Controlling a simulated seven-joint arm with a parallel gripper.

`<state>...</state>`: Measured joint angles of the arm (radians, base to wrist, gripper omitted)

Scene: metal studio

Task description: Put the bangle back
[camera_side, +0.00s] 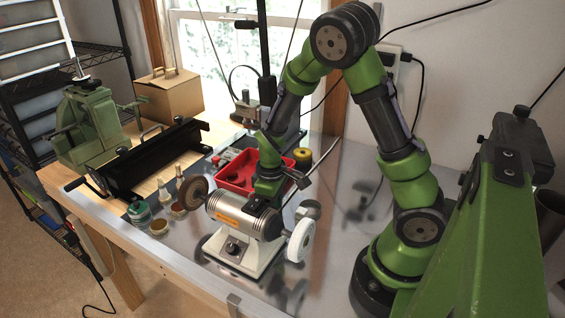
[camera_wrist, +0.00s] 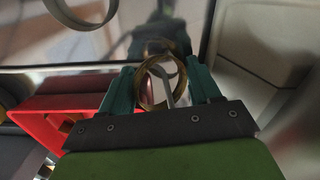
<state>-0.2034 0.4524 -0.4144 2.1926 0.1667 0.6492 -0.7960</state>
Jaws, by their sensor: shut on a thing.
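The bangle is a thin brass-coloured ring (camera_wrist: 142,90) in the wrist view, standing between the green fingers of my gripper (camera_wrist: 158,84). The fingers are shut on it. A pale rod-like shape shows through or behind the ring; I cannot tell whether the ring is around it. In the side view my gripper (camera_side: 266,188) points down just behind the polishing motor, to the right of the red tray (camera_side: 228,183). Its fingertips and the bangle cannot be made out there. The red tray also shows at the left of the wrist view (camera_wrist: 58,112).
The silver polishing motor (camera_side: 240,217), with a brown wheel (camera_side: 193,193) and a white wheel (camera_side: 300,240), stands close in front of my gripper. Jars (camera_side: 139,212) and a black bending machine (camera_side: 150,157) are to the left. A yellow spool (camera_side: 302,157) sits behind. Some metal bench top right of the motor is clear.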

